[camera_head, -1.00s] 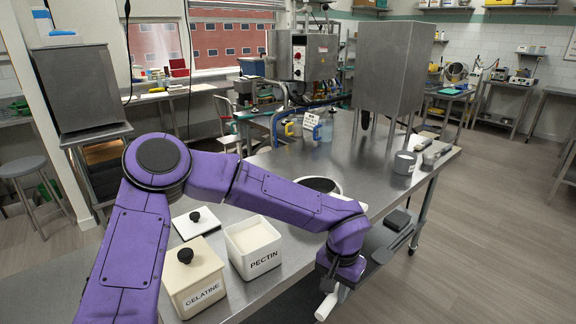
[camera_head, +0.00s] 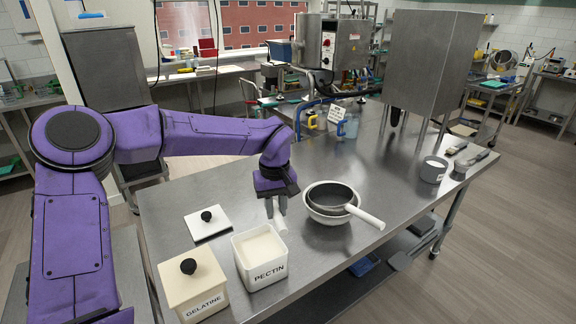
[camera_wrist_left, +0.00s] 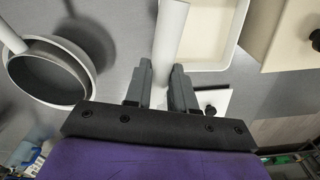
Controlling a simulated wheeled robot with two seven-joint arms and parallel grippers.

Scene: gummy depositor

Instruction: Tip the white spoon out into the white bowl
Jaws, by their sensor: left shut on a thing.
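My left gripper (camera_head: 276,205) points down above the table, between the pectin box and the white bowl. It is shut on the white spoon (camera_head: 281,226), whose pale handle shows between the fingers in the left wrist view (camera_wrist_left: 170,45). The spoon's scoop end and any load on it cannot be made out. The white bowl (camera_head: 312,214) stands on the table just right of the gripper, apart from it. A grey pan (camera_head: 334,194) with a white handle sits in or over the bowl; both also show at the left of the wrist view. My right gripper is not in view.
An open pectin box (camera_head: 262,270) with pale powder stands just left and in front of the gripper. A lidded gelatine box (camera_head: 194,290) and a loose white lid (camera_head: 208,226) are further left. A grey cup (camera_head: 433,171) stands right. The table's middle is clear.

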